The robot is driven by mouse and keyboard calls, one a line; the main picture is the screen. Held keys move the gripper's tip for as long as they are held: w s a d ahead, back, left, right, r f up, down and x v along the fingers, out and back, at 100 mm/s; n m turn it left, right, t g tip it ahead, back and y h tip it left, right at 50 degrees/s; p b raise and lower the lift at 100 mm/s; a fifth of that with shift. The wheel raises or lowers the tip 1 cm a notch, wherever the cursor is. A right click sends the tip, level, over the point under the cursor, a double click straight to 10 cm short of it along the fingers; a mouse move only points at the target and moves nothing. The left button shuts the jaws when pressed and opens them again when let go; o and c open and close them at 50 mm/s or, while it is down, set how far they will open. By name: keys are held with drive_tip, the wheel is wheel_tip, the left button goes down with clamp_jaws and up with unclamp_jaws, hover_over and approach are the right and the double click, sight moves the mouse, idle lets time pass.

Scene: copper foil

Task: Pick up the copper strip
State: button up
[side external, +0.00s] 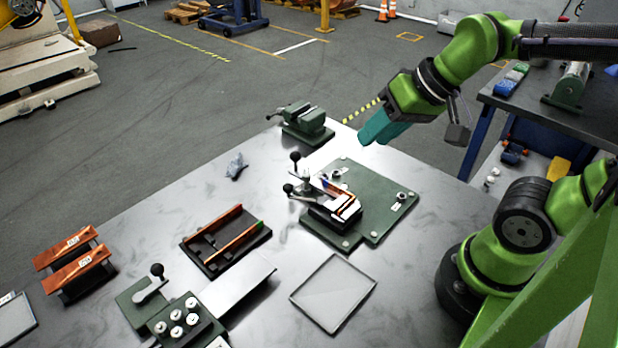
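Copper-coloured strips show in several places, and I cannot tell which one the task means. Two wide copper pieces with white labels, a rear one (66,247) and a front one (78,272), rest on a dark stand at the far left. A narrow copper strip (238,243) stands along a black tray (198,262) left of centre. Another copper-edged piece (350,208) sits in the clamp fixture on a green plate (380,192). My gripper (370,138), with teal fingers, hangs above the table's back edge, apart from all of these. The gap between its fingers is hidden.
A toggle clamp (297,178) stands upright at the fixture. A green vise (304,118) is at the back corner. A clear square tray (333,292) lies in front. A block with white knobs (177,318) stands front left. The table is bare around a crumpled grey scrap (236,166).

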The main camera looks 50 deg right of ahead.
drive_tip(key=w+d+f+n+g+h, duration=0.1)
drive_tip(key=w+f+n+g, duration=0.15)
drive_tip(key=w, duration=0.35)
drive_tip(key=w+d+f+n+g+h, duration=0.1)
drive_tip(key=w+d+n+g, duration=0.1)
drive_tip(key=w+g, duration=0.3)
drive_tip(key=t, duration=0.1)
hover_over(332, 184)
wheel_tip(332, 184, down, 10)
drive_tip(key=shift+a+f, duration=0.1)
drive_tip(key=shift+f, duration=2.95)
clamp_jaws()
drive_tip(key=shift+d, duration=0.2)
